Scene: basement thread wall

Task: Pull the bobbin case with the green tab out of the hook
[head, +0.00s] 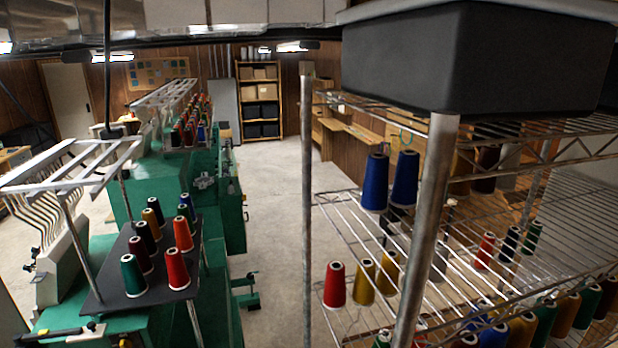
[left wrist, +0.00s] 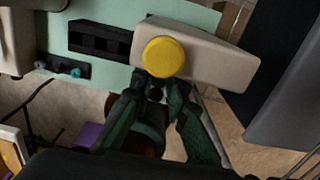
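In the left wrist view my left gripper (left wrist: 157,92) reaches up from the bottom, its two dark fingers converging just below a round yellow knob or cap on a beige part. A small dark shape shows between the fingertips; I cannot tell whether it is held. A small teal round piece (left wrist: 77,72), possibly a green tab, sits beside a darker one on a black bracket at the left, apart from the fingers. I cannot make out a bobbin case or hook clearly. My right gripper is in neither view.
Green machines (head: 225,205) stand at left in the head view, with thread cones on a black tray (head: 115,275). A wire rack (head: 345,225) with cones and a black bin (head: 480,62) fills the right. Bare floor (head: 272,190) lies between them.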

